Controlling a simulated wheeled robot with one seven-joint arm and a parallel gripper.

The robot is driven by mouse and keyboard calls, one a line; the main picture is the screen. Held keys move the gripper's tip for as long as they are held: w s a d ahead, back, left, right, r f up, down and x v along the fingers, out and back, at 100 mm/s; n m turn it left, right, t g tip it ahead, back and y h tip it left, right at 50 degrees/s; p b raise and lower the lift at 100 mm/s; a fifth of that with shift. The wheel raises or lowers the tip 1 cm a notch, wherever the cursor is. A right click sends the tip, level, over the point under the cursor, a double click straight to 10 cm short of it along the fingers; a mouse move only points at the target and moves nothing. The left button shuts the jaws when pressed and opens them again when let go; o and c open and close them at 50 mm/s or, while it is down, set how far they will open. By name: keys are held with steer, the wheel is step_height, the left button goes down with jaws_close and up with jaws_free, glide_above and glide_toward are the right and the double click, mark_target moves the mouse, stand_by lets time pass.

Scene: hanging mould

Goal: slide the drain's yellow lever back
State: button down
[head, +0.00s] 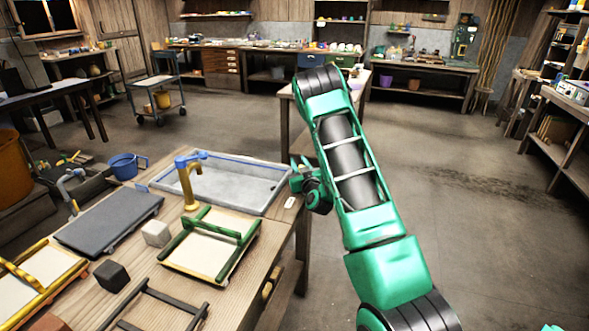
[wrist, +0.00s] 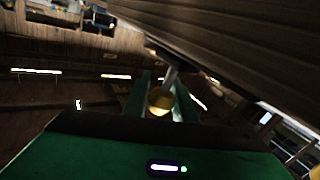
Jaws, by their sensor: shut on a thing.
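The drain's yellow lever (wrist: 160,101) shows in the wrist view as a rounded yellow end on a grey rod (wrist: 170,75). My gripper (wrist: 161,92) has its two green fingers on either side of the yellow end and is shut on it. In the head view my gripper (head: 300,176) is beside the right end of the grey sink basin (head: 222,178), at the table's edge. The lever and the drain are hidden in the head view. The wrist view is dark, so the far end of the rod is hard to make out.
In the wrist view dark planks (wrist: 240,45) run close above the lever. The floor to the right is clear.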

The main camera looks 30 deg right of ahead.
steer(key=shift+w+d, duration=0.45)
steer(key=shift+w, duration=0.2)
steer(key=c, duration=1.5)
jaws_free()
steer(key=shift+d+f, duration=0.1)
steer(key=shift+o, duration=0.2)
